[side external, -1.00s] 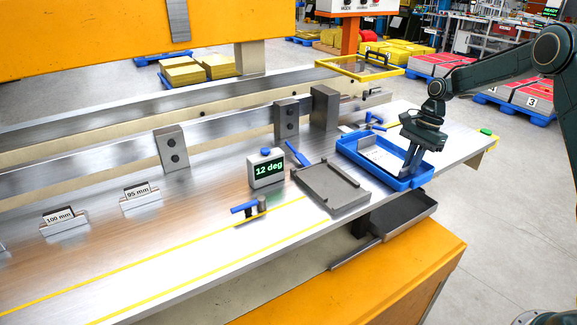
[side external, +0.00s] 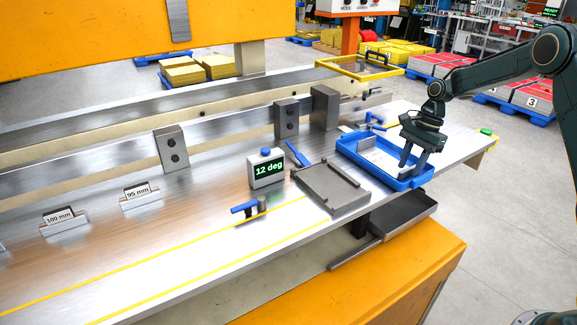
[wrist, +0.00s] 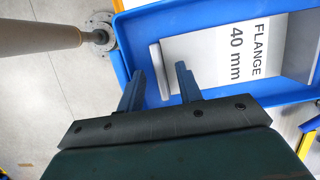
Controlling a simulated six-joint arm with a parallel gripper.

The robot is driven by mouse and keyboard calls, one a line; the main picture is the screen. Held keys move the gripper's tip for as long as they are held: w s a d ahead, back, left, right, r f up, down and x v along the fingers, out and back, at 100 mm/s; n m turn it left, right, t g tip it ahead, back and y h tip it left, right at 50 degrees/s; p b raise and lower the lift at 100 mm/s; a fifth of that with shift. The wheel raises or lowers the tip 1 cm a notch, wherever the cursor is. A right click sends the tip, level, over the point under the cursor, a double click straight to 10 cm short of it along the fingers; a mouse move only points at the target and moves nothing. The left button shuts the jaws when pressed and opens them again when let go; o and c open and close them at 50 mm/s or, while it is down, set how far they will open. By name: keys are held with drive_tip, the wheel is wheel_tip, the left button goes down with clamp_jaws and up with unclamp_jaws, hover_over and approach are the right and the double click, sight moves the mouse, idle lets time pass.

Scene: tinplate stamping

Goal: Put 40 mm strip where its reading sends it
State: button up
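The 40 mm strip (wrist: 205,47) is a pale plate marked "FLANGE 40 mm", with a raised lip at its left end in the wrist view. It lies in the blue tray (wrist: 128,40), and it also shows in the side view (side external: 376,154) inside the blue tray (side external: 350,160). My gripper (side external: 411,168) is over the right part of the tray. In the wrist view my gripper (wrist: 159,69) has its two fingers apart, with the lip of the strip near and between their tips. I see no contact.
A grey fixture plate (side external: 330,190) lies left of the tray. A dark tray (side external: 405,213) hangs below the bench edge. Holders marked 95 mm (side external: 140,199) and 100 mm (side external: 64,223) stand at left.

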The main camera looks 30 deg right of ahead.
drive_tip(key=shift+r, duration=0.1)
drive_tip(key=v, duration=1.1)
drive_tip(key=shift+d+r, duration=0.2)
drive_tip(key=shift+r, duration=0.15)
drive_tip(key=shift+a, duration=0.1)
idle(0.5)
